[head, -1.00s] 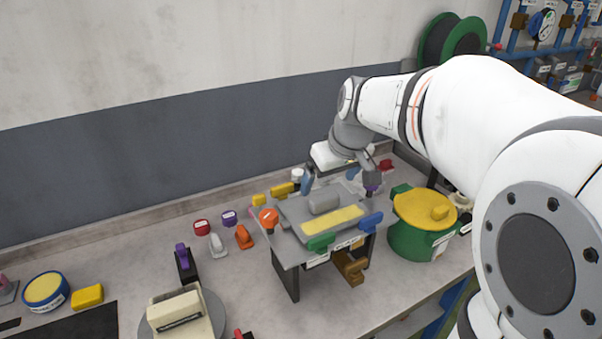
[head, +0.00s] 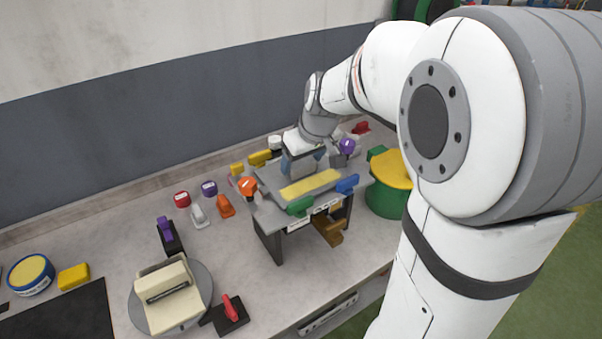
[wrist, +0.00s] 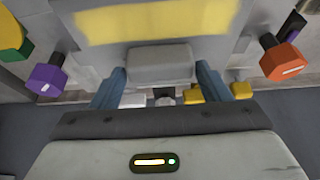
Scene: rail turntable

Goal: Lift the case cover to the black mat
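The case cover (head: 311,185) is a grey plate with a yellow stripe, on top of a dark grey stand. Its raised grey block (wrist: 160,63) shows in the wrist view. My gripper (wrist: 161,68) is over the cover, its two blue fingers on either side of the block. The fingers look open, with only thin gaps or none beside the block; contact cannot be told. In the head view my gripper (head: 304,164) hides the block. The black mat (head: 65,318) lies at the lower left, cut by the frame edge, its visible part bare.
Orange (head: 248,186), green (head: 300,206), blue (head: 347,183) and purple (head: 347,146) knobs stand around the cover. A green pot with a yellow lid (head: 390,168) is to the right. A cream block on a turntable (head: 143,298) stands between stand and mat.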

